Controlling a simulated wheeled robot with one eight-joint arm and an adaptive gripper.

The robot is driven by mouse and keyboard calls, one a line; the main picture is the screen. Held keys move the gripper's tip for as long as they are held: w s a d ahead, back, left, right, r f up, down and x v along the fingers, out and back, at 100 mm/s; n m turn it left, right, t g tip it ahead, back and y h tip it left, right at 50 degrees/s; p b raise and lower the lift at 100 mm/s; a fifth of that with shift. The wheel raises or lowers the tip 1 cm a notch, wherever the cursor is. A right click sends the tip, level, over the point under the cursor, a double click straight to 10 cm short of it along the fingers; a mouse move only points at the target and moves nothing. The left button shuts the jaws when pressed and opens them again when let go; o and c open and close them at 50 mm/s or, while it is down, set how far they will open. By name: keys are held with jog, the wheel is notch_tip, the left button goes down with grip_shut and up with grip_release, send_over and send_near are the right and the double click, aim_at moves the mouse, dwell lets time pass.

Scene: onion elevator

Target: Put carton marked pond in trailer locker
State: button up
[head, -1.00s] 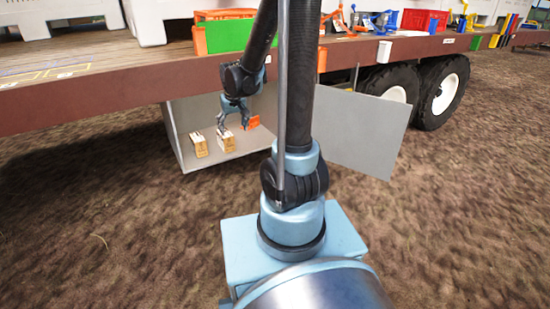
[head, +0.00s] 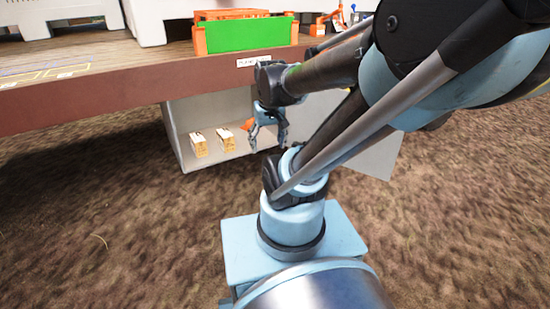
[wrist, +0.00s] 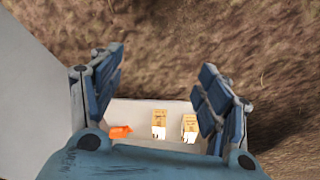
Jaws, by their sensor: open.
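The trailer locker (head: 180,120) is an open grey compartment under the trailer bed. Two small tan cartons, the left one (head: 199,146) and the right one (head: 226,139), stand side by side on its floor. They also show in the wrist view, one (wrist: 159,123) beside the other (wrist: 189,126). Their markings are too small to read, so I cannot tell which is marked pond. My gripper (head: 268,147) is open and empty, right of the cartons and apart from them. In the wrist view its spread fingers (wrist: 160,75) have only ground between their tips.
An orange object (head: 247,124) lies in the locker, right of the cartons. The grey locker door (head: 384,158) stands open on the right, partly behind my arm. A green and orange crate (head: 246,35) sits on the trailer bed (head: 100,102) above. Bare soil lies in front.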

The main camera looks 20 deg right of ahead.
jog(key=s+d+f, duration=0.1)
jog(key=s+f, duration=0.1)
jog(key=s, duration=0.4)
jog(key=shift+s+f, duration=0.2)
jog(key=shift+s, duration=0.05)
jog(key=shift+d, duration=0.1)
